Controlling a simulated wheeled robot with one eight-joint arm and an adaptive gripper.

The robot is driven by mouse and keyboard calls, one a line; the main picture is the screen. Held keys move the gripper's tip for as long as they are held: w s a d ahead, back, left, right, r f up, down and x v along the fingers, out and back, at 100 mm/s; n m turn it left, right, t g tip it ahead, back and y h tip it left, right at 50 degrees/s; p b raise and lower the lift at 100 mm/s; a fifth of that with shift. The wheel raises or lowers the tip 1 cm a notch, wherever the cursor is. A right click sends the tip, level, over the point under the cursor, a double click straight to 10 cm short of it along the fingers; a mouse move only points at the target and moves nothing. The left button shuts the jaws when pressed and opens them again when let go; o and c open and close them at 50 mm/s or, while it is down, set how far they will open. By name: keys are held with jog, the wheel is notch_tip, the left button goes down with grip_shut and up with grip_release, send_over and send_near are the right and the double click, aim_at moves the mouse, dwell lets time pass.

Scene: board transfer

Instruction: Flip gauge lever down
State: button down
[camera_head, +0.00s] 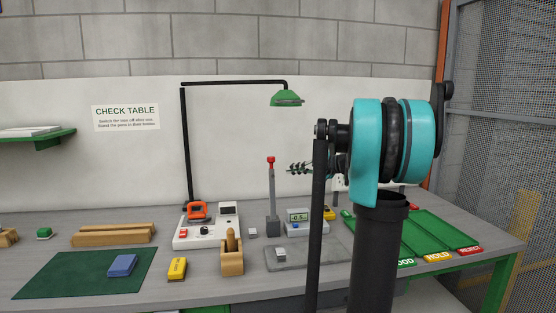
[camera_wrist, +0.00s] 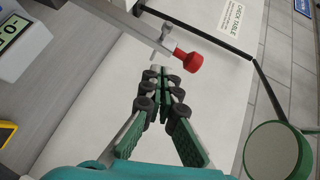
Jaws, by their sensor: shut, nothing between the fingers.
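The gauge's grey post (camera_head: 272,198) stands upright on the table, with a red knob (camera_head: 270,160) at its top. The red knob also shows large in the wrist view (camera_wrist: 192,60), at the end of the grey bar. The gauge display box (camera_head: 297,217) beside the post reads about -0.5. My gripper (camera_head: 291,169) is shut and empty, just right of the post near knob height in the head view. In the wrist view its fingertips (camera_wrist: 159,76) lie close to the knob; I cannot tell whether they touch. My arm hides part of the table behind it.
A lamp (camera_head: 287,98) hangs above on a black pole. A white tester box (camera_head: 205,232), a wooden holder (camera_head: 232,258), a yellow block (camera_head: 177,269) and a blue block (camera_head: 123,265) stand left. Green trays (camera_head: 440,236) lie right.

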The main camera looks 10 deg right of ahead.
jog(key=d+r+m+t, duration=0.1)
jog(key=w+d+r+m, duration=0.1)
jog(key=d, duration=0.1)
jog(key=d+r+m+t, duration=0.1)
jog(key=shift+w+d+r+m+t+y, duration=0.1)
jog(key=shift+w+d+m+t+y, duration=0.2)
jog(key=shift+w+m, duration=0.1)
jog(key=shift+a, duration=0.1)
jog(key=w+a, duration=0.3)
jog(key=a, duration=0.5)
jog(key=shift+w+a+f, duration=0.2)
jog(key=shift+w+a, duration=0.05)
jog(key=shift+a, duration=0.1)
jog(key=shift+s, duration=0.1)
